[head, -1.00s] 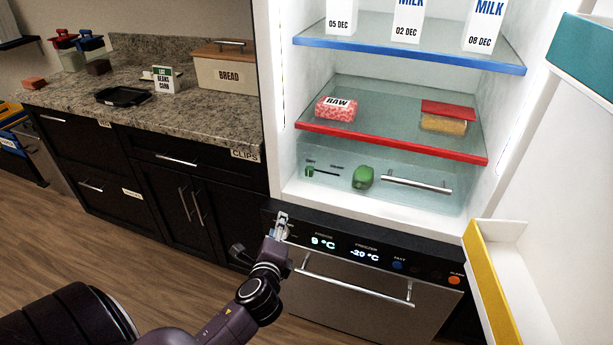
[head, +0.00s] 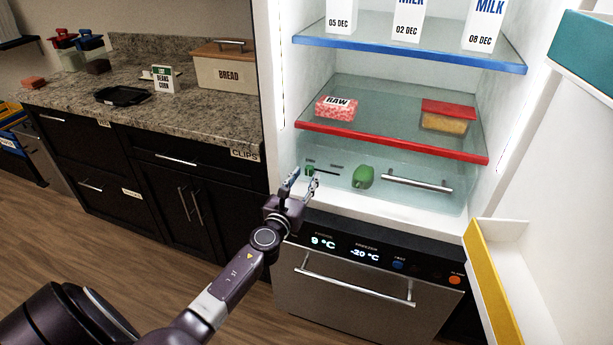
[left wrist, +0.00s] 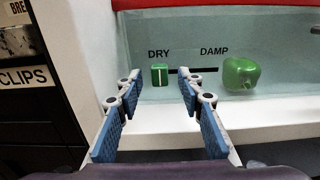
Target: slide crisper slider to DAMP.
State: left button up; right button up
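The green crisper slider (head: 310,170) is on the clear crisper front at the bottom of the fridge. In the left wrist view the slider (left wrist: 159,75) sits at the DRY end of a short dark track (left wrist: 195,70), with DAMP at the right end. My left gripper (head: 303,176) is just in front of the crisper's left part. In the left wrist view the left gripper (left wrist: 157,82) is open, its blue-padded fingers on either side of the slider in the picture, with nothing between them. Whether the fingertips reach the slider's depth I cannot tell. My right gripper is not in view.
A green pepper (left wrist: 241,75) shows behind the clear front, right of the track. The crisper's silver handle (head: 417,184) is further right. A red-edged shelf (head: 390,143) lies above, and the freezer control panel (head: 370,250) below. The open fridge door (head: 565,190) stands at right.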

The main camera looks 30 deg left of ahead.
pick_arm(q)
jog(key=shift+x, duration=0.85)
grip_shut()
